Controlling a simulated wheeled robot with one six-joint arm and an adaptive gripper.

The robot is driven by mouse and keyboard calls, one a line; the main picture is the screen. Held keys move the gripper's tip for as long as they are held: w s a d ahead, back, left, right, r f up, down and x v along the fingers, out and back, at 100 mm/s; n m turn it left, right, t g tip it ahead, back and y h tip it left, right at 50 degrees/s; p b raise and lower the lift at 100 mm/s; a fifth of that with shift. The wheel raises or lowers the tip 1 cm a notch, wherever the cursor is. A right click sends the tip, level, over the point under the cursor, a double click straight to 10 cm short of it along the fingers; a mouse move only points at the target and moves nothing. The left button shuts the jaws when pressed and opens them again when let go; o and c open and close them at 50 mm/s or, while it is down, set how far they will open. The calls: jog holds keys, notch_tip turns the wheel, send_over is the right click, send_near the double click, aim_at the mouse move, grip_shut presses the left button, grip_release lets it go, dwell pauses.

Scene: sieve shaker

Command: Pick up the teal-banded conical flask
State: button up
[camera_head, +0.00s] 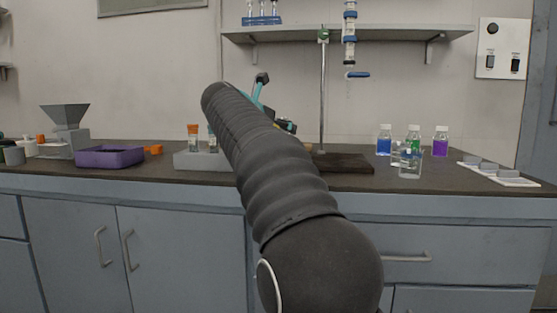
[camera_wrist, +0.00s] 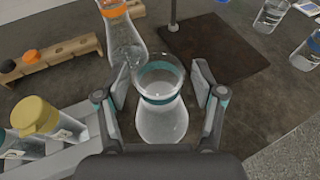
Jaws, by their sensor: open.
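The teal-banded conical flask (camera_wrist: 162,118) stands upright on the dark bench in the wrist view. It is clear glass with a teal band around its neck. My gripper (camera_wrist: 160,88) is open, with one finger to the left and one to the right of the flask's neck. A gap seems to show on both sides, so the fingers look apart from the glass. In the head view my own arm hides the flask and most of the gripper.
An orange-banded flask (camera_wrist: 122,42) stands close behind. The stand's dark base (camera_wrist: 215,50) lies behind right. A purple tray (camera_head: 110,157) sits left.

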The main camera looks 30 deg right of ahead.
grip_shut()
jog(key=shift+r, duration=0.2)
